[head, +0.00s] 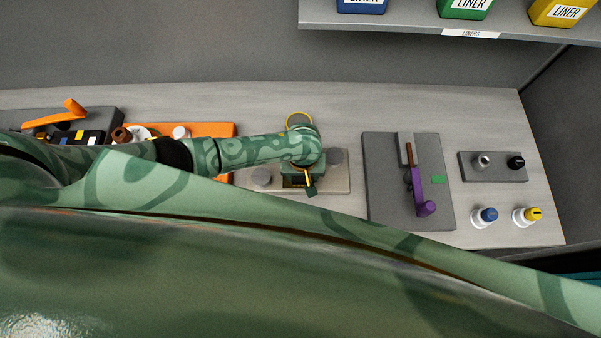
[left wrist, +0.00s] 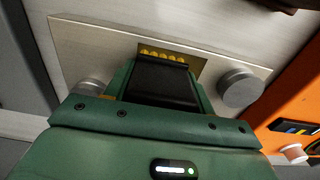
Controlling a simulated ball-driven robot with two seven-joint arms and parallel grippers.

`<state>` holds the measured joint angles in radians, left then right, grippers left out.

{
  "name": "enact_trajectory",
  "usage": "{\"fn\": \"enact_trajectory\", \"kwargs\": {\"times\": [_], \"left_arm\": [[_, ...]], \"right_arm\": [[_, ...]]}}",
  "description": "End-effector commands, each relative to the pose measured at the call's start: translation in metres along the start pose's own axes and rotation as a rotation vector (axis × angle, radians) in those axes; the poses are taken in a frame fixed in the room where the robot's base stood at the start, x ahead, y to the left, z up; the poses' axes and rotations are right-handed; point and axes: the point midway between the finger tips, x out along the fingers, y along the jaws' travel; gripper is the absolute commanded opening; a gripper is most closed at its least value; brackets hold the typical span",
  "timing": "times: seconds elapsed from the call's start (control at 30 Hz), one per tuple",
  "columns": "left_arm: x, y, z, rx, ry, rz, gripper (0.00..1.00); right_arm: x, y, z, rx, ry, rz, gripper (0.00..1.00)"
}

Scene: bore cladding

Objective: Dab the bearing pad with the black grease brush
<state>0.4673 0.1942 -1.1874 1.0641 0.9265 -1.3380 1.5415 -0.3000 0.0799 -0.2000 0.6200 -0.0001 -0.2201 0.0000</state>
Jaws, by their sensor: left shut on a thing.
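My left gripper (head: 309,187) reaches down over a pale metal plate (head: 340,185) near the middle of the bench. The left wrist view also shows the plate (left wrist: 95,38), with a brass-coloured pad (left wrist: 188,55) bearing a row of yellow dots, which looks like the bearing pad. A black thing (left wrist: 163,85), seemingly the grease brush, is in the shut left gripper right in front of the pad. The gripper body hides most of it, and I cannot tell whether it touches the pad. My right gripper is not in view.
Grey round knobs (left wrist: 240,88) flank the pad. An orange board (head: 215,130) lies to the left. A grey board with a purple-handled lever (head: 420,195) lies right, with small bottles (head: 487,216) beyond. A liner shelf (head: 450,38) overhangs the back.

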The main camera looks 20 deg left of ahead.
Motion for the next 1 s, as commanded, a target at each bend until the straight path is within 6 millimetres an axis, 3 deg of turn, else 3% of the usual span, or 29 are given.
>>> {"fn": "enact_trajectory", "kwargs": {"times": [0.53,1.0], "left_arm": [[-0.003,-0.025,0.001,-0.002,-0.002,-0.004,0.04],[-0.002,-0.022,0.001,0.0,-0.001,-0.001,0.04]], "right_arm": [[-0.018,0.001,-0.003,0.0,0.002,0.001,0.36],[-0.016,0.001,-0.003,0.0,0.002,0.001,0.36]]}}
